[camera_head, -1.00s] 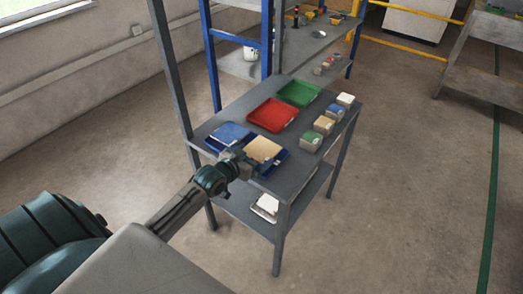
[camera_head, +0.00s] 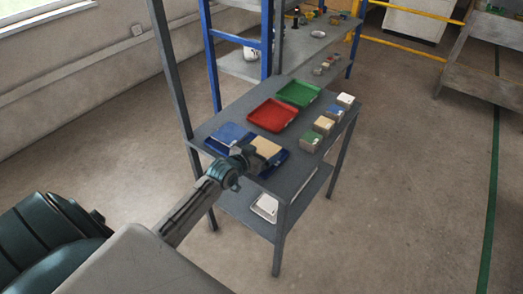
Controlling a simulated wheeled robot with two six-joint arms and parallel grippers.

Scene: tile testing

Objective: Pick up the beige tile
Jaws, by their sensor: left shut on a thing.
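The beige tile (camera_head: 265,147) lies over the right part of a dark blue tray (camera_head: 279,161) at the near end of the grey table. A blue tile (camera_head: 229,132) lies to its left in the same tray. My left gripper (camera_head: 249,154) is at the near left edge of the beige tile and is shut on it. The fingertips are small and partly hidden by my own wrist. I cannot tell whether the tile is clear of the tray. My right gripper is not in view.
A red tray (camera_head: 273,115) and a green tray (camera_head: 298,93) stand farther back on the grey table (camera_head: 286,186). Several small blocks, one of them green-topped (camera_head: 310,141), line its right edge. A white tray (camera_head: 265,207) is on the lower shelf. A grey post (camera_head: 165,70) rises at the left.

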